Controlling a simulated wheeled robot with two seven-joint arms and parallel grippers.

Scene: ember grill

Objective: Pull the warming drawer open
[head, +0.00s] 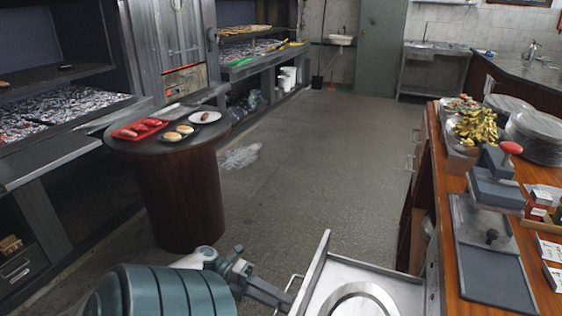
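The warming drawer (398,288) is a steel drawer at the bottom centre, standing pulled out to the left from the wooden counter at right. Its open top shows a round metal plate or pan (358,301) inside. A thin bar handle (290,284) is on its left front face. My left gripper (278,298) is at that handle, its dark finger end overlapping the bar. Only one edge of the fingers shows, so I cannot tell whether they are closed around the bar. The drawer's lower part is cut off by the picture edge. My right gripper is not in view.
A round dark table (183,185) with a red meat tray (140,129) and plates stands left, beside the grills. The counter (452,243) holds a press (493,188), food and stacked plates. The floor (310,170) between is clear, except for a crumpled clear bag (239,157).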

